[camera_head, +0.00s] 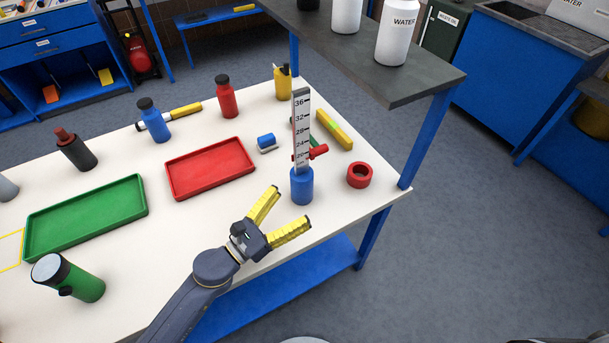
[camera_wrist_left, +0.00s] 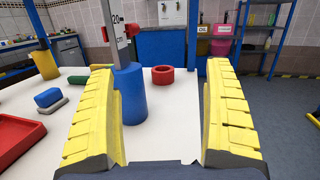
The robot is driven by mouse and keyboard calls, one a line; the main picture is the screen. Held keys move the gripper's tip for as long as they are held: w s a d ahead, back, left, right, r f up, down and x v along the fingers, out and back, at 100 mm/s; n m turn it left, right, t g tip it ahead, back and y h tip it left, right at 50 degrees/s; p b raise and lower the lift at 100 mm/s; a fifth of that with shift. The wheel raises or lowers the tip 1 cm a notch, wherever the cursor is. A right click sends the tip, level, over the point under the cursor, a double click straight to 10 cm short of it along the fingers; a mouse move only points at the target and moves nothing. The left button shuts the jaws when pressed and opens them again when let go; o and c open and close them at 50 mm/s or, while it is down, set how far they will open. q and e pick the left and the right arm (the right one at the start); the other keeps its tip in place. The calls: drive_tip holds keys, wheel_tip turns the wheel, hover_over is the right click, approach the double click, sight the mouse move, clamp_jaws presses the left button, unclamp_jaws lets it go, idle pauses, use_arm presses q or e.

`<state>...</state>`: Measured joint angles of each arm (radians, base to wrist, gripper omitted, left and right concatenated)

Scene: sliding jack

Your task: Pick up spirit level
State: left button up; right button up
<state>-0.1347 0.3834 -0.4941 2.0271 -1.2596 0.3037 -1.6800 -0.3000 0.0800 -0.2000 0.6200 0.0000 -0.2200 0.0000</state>
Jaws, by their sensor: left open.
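A long yellow bar that looks like the spirit level (camera_head: 334,130) lies flat at the right part of the white table, behind a blue cylinder (camera_head: 302,187) that holds an upright ruler (camera_head: 300,125). I cannot make out the spirit level surely in the left wrist view. My left gripper (camera_head: 288,206) has yellow fingers spread wide and empty, at the table's front edge, in front of the blue cylinder and apart from the bar. In the left wrist view the cylinder (camera_wrist_left: 132,92) shows between the fingers, beyond them. My right gripper is not in view.
A red ring (camera_head: 360,175) lies right of the cylinder. A dark raised shelf (camera_head: 425,75) overhangs the table's right end. Red (camera_head: 210,168) and green (camera_head: 87,216) trays and several bottles stand left.

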use_arm(q)
drive_tip(key=g+y, duration=0.1)
approach(294, 189)
drive_tip(key=s+a, duration=0.2)
drive_tip(key=shift+s+a+r+m, duration=0.15)
drive_tip(key=shift+a+m, duration=0.15)
drive_tip(key=shift+m, duration=0.1)
drive_tip(key=shift+w, duration=0.2)
drive_tip(key=x, duration=1.1)
drive_tip(key=shift+w+f, duration=0.1)
drive_tip(key=shift+f, duration=0.3)
drive_tip(key=shift+x, duration=2.8)
drive_tip(key=shift+w+f, duration=0.1)
drive_tip(key=shift+f, duration=0.05)
drive_tip(key=shift+c, duration=0.3)
drive_tip(key=c, duration=1.5)
drive_tip(key=shift+c, duration=0.2)
